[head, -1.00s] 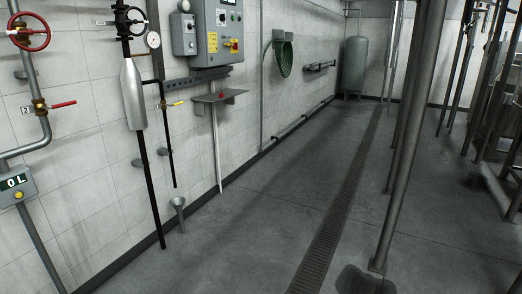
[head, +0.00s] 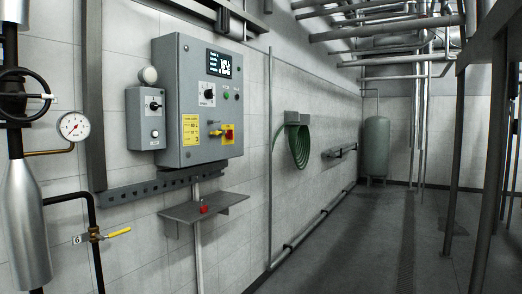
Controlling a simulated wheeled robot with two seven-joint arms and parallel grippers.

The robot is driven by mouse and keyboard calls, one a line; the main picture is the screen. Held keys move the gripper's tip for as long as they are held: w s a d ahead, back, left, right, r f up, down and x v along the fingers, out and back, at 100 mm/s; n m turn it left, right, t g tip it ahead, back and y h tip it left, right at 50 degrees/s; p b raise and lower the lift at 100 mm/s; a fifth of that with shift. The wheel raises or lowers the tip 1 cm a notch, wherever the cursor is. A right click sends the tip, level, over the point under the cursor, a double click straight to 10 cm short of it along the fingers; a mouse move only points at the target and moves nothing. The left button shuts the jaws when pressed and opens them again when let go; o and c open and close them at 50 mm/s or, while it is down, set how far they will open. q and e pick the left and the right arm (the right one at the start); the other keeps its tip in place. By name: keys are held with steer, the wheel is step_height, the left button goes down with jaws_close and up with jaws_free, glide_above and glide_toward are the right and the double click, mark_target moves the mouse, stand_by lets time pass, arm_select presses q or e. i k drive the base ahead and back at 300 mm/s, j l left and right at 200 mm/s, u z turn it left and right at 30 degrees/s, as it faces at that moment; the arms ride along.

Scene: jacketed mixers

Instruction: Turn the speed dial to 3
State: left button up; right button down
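In the head view a grey control cabinet (head: 180,104) hangs on the wall left of centre. On its front is a small black dial (head: 211,96) with a pale pointer, below a dark lit display (head: 219,64). The lettering and scale around this dial are too small to read. A smaller grey box (head: 146,118) to its left carries another black knob (head: 155,106). Which knob is the speed dial I cannot read for certain. Neither of my grippers is in view.
A red-and-yellow switch (head: 228,134) sits low on the cabinet. A grey shelf (head: 190,211) with a red item (head: 204,206) juts out below. A pressure gauge (head: 74,126) and yellow-handled valve (head: 118,232) are at left. The floor (head: 345,255) at right is open.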

mark_target(208, 94)
steer(key=i+l+u, duration=0.1)
steer(key=i+u, duration=0.15)
steer(key=i, duration=0.2)
steer(key=i+l+u, duration=0.25)
steer(key=i, duration=0.2)
